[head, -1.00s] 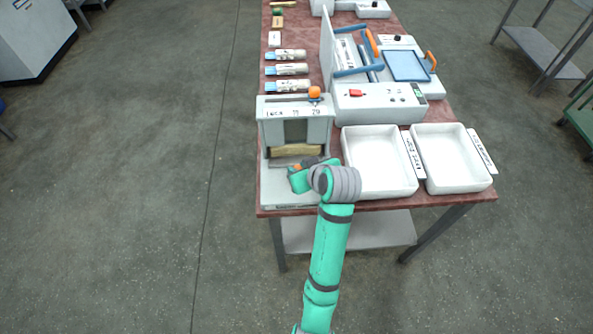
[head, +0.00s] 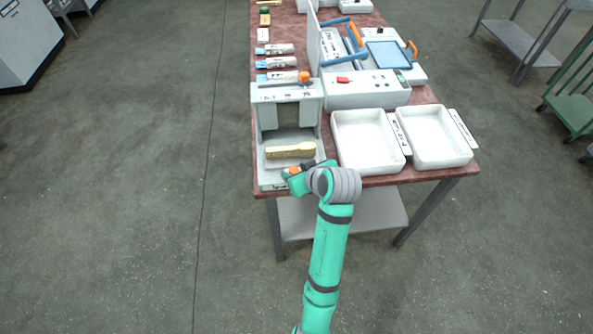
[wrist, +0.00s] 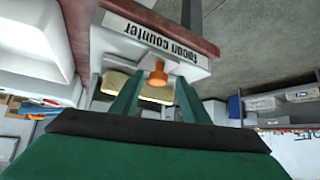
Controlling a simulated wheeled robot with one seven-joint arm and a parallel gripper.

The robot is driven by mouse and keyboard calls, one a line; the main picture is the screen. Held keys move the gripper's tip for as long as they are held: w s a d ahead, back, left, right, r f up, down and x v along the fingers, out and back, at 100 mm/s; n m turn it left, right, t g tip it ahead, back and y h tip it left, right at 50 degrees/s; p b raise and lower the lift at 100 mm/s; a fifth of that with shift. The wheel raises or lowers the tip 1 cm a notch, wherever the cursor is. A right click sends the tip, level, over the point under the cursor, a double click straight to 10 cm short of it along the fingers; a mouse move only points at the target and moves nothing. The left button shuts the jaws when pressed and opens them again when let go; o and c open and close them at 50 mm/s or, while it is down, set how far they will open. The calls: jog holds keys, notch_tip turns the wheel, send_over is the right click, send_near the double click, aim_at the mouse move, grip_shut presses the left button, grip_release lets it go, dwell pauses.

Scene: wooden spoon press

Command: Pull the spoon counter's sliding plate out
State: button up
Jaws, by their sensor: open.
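The spoon counter (head: 315,118) is a grey box at the table's near left corner. Its label (wrist: 143,36) shows upside down in the wrist view. Pale wooden spoons (head: 290,151) lie in front of the box opening, on the sliding plate, which is drawn out toward me. The plate's orange knob (wrist: 157,76) sticks out between my fingers in the wrist view. My gripper (wrist: 156,84) is open, with a finger on each side of the knob and gaps showing. In the head view my wrist hides part of the plate's front.
Two white trays (head: 336,140) (head: 467,157) stand right of the counter. A press (head: 370,91) with blue handles stands behind them. Several tubes (head: 275,49) lie along the left edge. The floor (head: 130,220) on the left is clear.

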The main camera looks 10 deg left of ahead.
jog(key=shift+d+r, duration=0.1)
jog(key=v, duration=1)
jog(key=shift+s+d+r, duration=0.2)
jog(key=s+f+m+t+h, duration=0.2)
jog(key=s+f+m, duration=0.2)
jog(key=s+f, duration=0.3)
jog(key=s+f+m+t+h, duration=0.1)
jog(key=s+f+m+t, duration=0.3)
jog(key=f, duration=0.5)
jog(key=s+r+t+h, duration=0.1)
jog(key=s+r, duration=0.1)
jog(key=s, duration=0.8)
jog(key=s+d+r+t+h, duration=0.1)
jog(key=s+r, duration=0.2)
jog(key=s, duration=0.8)
jog(key=shift+s+d+r+n, duration=0.2)
jog(key=shift+s+d+n, duration=0.1)
jog(key=shift+n, duration=0.1)
